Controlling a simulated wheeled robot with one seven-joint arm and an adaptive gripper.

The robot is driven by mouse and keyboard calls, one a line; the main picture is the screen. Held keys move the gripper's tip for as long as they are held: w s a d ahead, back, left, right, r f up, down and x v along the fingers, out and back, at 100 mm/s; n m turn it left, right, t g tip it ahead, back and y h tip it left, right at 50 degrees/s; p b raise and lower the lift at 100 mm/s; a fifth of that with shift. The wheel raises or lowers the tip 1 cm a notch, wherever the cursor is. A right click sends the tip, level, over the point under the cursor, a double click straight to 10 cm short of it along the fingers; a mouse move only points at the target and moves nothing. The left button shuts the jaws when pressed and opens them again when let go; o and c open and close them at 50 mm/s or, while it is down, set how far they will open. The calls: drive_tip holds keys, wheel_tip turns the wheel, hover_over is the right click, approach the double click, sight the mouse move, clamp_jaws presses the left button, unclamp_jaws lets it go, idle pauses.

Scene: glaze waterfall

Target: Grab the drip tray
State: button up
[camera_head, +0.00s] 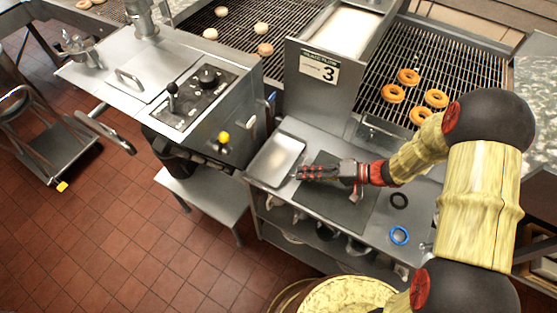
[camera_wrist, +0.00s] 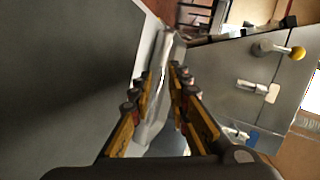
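The drip tray (camera_head: 277,160) is a shallow, shiny metal tray lying flat on the left end of the steel side table. My gripper (camera_head: 299,172) is low over the table at the tray's right edge, with its fingers pointing left. In the wrist view, my gripper (camera_wrist: 160,72) has its two fingers apart, one on each side of the tray's bright near edge (camera_wrist: 157,105). I cannot see clear contact between the fingers and the tray. The tray's far part is mostly hidden in the wrist view.
A dark mat (camera_head: 335,205) lies under my gripper. The control cabinet with a yellow knob (camera_head: 223,137) stands left of the tray. Conveyor three with donuts (camera_head: 409,76) is behind.

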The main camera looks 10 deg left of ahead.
drive_tip(key=x, duration=0.3)
drive_tip(key=shift+a, duration=0.15)
drive_tip(key=shift+c, duration=1.2)
clamp_jaws()
